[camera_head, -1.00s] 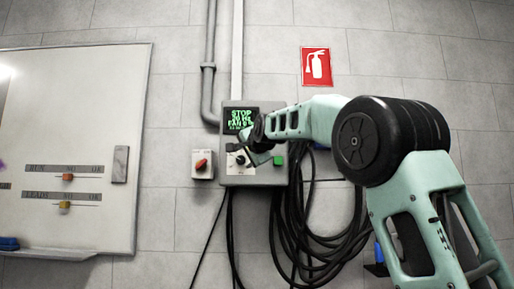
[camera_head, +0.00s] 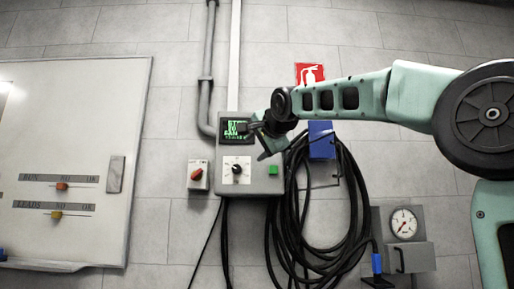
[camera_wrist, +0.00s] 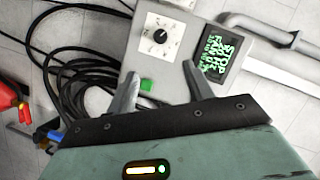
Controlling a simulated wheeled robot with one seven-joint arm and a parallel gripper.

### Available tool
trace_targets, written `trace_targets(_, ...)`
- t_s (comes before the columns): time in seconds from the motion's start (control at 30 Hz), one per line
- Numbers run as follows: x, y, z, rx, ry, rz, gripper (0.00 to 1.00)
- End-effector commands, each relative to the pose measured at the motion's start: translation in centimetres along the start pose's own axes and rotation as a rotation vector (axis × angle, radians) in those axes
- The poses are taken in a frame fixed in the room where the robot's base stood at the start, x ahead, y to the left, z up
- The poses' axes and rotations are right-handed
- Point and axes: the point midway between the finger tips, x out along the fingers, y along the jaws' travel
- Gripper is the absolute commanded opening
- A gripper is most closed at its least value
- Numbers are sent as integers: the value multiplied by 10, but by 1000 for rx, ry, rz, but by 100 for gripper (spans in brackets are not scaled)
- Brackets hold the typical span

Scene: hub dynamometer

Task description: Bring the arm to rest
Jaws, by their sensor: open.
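My mint-green arm reaches in from the right in the head view. My gripper (camera_head: 256,140) is in front of the upper right of a grey control box (camera_head: 262,186) on the wall and hides part of its screen (camera_head: 236,128). In the wrist view my gripper (camera_wrist: 158,82) shows two fingers spread apart with nothing between them. The box's black dial (camera_wrist: 161,36), green button (camera_wrist: 147,84) and green-lettered screen (camera_wrist: 219,50) lie beyond the fingertips. I cannot tell how far the fingertips are from the box.
Black cables (camera_head: 340,250) hang in loops right of the box. A small switch box with a red knob (camera_head: 197,174) is to its left, then a whiteboard (camera_head: 70,130). A gauge (camera_head: 403,223) is at lower right. A red extinguisher sign (camera_head: 310,72) is partly behind my arm.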

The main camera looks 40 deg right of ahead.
Motion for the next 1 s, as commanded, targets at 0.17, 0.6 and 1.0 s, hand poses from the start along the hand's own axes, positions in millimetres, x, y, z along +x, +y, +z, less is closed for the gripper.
trace_targets(0.17,0,0,0,0,0,0,52)
trace_targets(0.6,14,31,82,-146,-162,64,52)
trace_targets(1.0,-38,172,329,-711,-730,173,52)
